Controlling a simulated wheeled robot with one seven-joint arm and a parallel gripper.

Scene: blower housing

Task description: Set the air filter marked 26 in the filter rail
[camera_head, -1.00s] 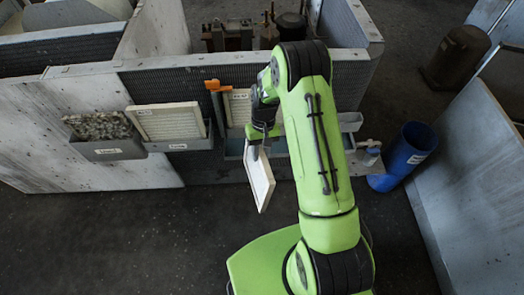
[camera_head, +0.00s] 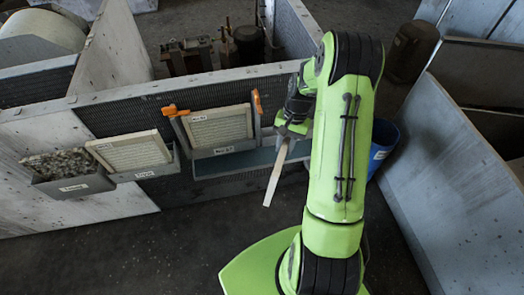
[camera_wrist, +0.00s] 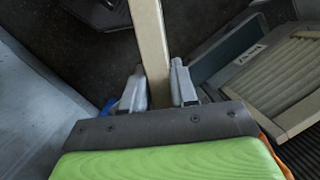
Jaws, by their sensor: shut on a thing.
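My gripper (camera_head: 286,133) is shut on a thin pale panel, an air filter (camera_head: 274,176), which hangs down from the jaws almost edge-on. In the wrist view my gripper (camera_wrist: 156,92) has its two fingers on either side of the filter's narrow edge (camera_wrist: 150,38). No number shows on the held filter. It hangs in front of the right part of a long grey trough (camera_head: 240,162) on the housing wall. Another framed filter (camera_head: 217,128) stands upright between two orange-topped posts (camera_head: 176,112); its label is too small to read surely. I cannot tell which part is the filter rail.
Left of the posts, a tray holds a leaning pale filter (camera_head: 130,152). Further left is a bin (camera_head: 75,187) of grey lumps. A blue barrel (camera_head: 384,142) stands behind my arm, partly hidden. A grey panel (camera_head: 450,190) stands at the right. The dark floor in front is clear.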

